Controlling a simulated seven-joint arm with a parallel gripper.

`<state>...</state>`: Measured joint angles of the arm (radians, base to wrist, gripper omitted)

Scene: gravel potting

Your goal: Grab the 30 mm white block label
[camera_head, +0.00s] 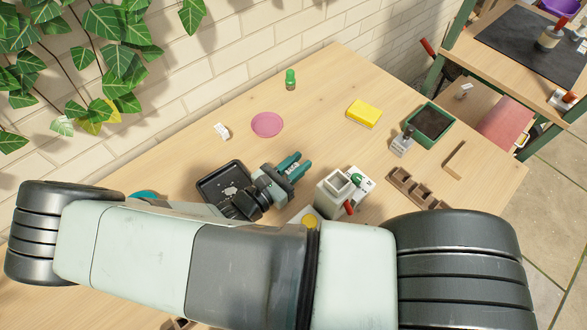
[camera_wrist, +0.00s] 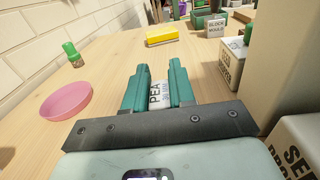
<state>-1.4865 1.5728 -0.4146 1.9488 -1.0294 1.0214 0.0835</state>
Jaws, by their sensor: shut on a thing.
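My gripper (camera_head: 295,167) hangs over the middle of the table, right of a black tray (camera_head: 207,187). In the wrist view, its teal fingers (camera_wrist: 159,78) are shut on a white block label (camera_wrist: 159,97) with dark lettering that seems to start "PEA". The fingers cover part of the block, and its size cannot be read. Another small white label (camera_head: 221,131) lies left of the pink saucer (camera_head: 267,124), which also shows in the wrist view (camera_wrist: 55,100).
A green bottle (camera_head: 290,79) stands near the wall. A yellow sponge (camera_head: 364,113) and a soil-filled green planter (camera_head: 413,117) are farther right. The table around the saucer is mostly clear.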

